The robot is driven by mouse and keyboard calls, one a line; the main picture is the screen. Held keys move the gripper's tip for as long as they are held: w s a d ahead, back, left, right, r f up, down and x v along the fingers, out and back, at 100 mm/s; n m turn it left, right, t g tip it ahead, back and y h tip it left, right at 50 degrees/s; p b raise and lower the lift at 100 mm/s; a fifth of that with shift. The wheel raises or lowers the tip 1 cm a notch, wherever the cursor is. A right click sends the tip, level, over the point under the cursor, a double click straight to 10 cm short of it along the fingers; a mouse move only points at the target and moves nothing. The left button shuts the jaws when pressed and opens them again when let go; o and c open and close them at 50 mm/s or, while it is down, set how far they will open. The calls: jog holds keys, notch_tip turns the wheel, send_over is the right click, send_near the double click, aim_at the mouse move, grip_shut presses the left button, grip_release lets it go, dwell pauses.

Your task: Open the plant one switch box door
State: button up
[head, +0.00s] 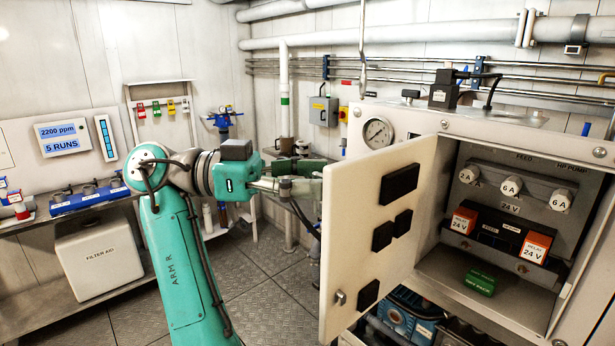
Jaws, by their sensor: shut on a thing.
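The switch box door (346,225) is cream-white and stands swung well out from its box, with its inner face and several black pads toward me. The box (500,215) is open to view, with fuse holders, two orange relays (537,246) and a green block (481,283) inside. My gripper (312,180) is at the far side of the door, near its upper outer edge. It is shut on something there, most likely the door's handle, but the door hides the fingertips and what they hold.
A pressure gauge (377,133) is on the panel above the door. Pipes run along the back wall. A white filter aid box (100,259) stands at the left under a bench. The metal floor (270,310) left of the door is clear. Blue pump parts (405,318) sit below the box.

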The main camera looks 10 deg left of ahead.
jog(key=shift+f, duration=0.1)
dwell(0.3)
notch_tip(320, 180, up, 10)
dwell(0.6)
jog(key=shift+a, duration=0.15)
